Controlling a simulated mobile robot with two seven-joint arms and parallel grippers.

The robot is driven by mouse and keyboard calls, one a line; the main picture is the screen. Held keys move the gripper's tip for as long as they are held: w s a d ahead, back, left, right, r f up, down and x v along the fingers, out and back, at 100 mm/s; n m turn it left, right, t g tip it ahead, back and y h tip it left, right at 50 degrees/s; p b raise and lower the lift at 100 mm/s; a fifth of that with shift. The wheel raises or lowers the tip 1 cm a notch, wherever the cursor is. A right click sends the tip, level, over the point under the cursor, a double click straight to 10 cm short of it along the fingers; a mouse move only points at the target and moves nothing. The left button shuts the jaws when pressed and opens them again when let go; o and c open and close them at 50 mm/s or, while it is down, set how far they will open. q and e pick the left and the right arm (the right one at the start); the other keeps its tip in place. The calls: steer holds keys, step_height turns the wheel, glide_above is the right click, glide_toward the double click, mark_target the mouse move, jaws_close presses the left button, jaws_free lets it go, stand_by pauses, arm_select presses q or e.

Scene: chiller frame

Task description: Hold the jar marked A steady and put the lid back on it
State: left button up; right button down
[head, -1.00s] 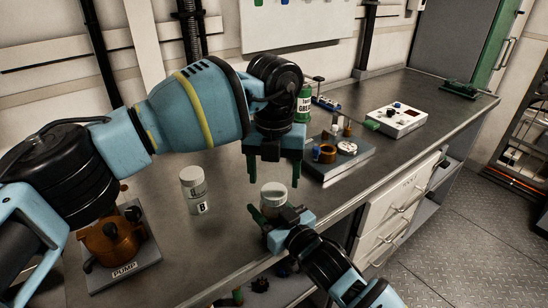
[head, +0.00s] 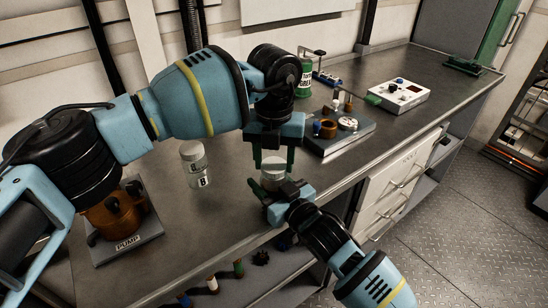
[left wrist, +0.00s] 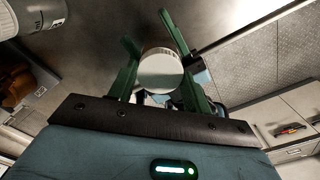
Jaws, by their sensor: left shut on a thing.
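A pale jar (head: 273,181) stands on the bench between my two grippers; its letter is hidden. The fingers of my left gripper (head: 274,158) point down from above and are shut on its round, pale lid (head: 272,163). The lid also shows in the left wrist view (left wrist: 160,70), between the two green fingers. It sits at the jar's top; whether it is fully seated I cannot tell. My right gripper (head: 271,193) reaches in from the front, low at the jar, with one green finger along its left side. Its other finger is hidden, so its grip is unclear.
A lidded jar marked B (head: 195,165) stands to the left. A pump (head: 125,215) on a grey base is at the near left. A grey tray (head: 340,138) with small parts, a green bottle (head: 304,78) and a white control box (head: 398,96) stand farther right. The bench's front edge is close.

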arm_select(q)
steer(key=m, duration=0.4)
steer(key=shift+m, duration=0.3)
steer(key=m, duration=0.3)
steer(key=shift+m, duration=0.4)
steer(key=o, duration=1.1)
steer(key=shift+o, duration=0.2)
step_height(320, 180, up, 12)
arm_select(e)
steer(key=c, duration=0.5)
jaws_free()
